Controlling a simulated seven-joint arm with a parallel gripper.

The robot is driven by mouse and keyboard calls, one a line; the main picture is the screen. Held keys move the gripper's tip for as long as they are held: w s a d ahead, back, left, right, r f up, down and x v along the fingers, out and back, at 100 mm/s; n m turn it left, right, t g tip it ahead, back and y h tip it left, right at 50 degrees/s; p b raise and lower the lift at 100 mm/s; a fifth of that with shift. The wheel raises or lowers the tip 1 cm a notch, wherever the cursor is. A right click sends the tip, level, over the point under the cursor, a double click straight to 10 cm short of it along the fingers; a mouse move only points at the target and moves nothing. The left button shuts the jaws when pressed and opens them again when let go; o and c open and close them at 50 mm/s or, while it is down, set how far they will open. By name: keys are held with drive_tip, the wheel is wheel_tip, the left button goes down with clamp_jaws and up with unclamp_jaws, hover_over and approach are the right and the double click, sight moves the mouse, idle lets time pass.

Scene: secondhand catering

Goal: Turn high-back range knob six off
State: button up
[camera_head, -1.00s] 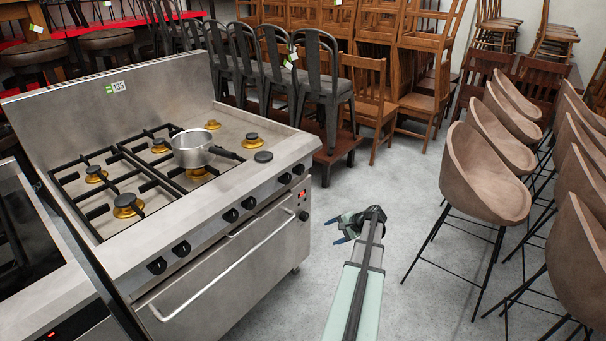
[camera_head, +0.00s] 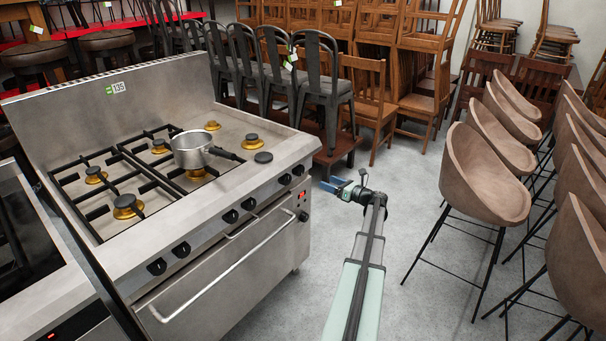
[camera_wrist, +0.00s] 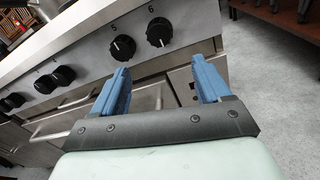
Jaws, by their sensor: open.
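The high-back range (camera_head: 190,190) stands at left, with a row of black knobs along its sloped front. Knob six (camera_head: 298,169) is the rightmost. In the wrist view knob six (camera_wrist: 159,32) is black, below a printed "6", with a small pale mark on its face. Knob five (camera_wrist: 122,48) sits just left of it. My gripper (camera_head: 334,184) is open and empty, right of the range's front corner. In the wrist view its two blue fingers (camera_wrist: 160,72) point toward the panel, with knob six ahead between them and apart from them.
A steel saucepan (camera_head: 192,148) sits on the hob, its handle pointing right. An oven handle (camera_head: 225,272) runs below the knobs. Dark metal chairs (camera_head: 322,85) stand behind, and brown bar stools (camera_head: 485,175) on the right. The floor (camera_head: 420,290) around my arm is clear.

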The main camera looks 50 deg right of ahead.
sight(302, 172)
drive_tip(key=w, duration=1.3)
drive_tip(key=shift+w+a, duration=0.3)
drive_tip(key=shift+a, duration=0.1)
drive_tip(key=shift+c, duration=0.2)
drive_tip(key=c, duration=1)
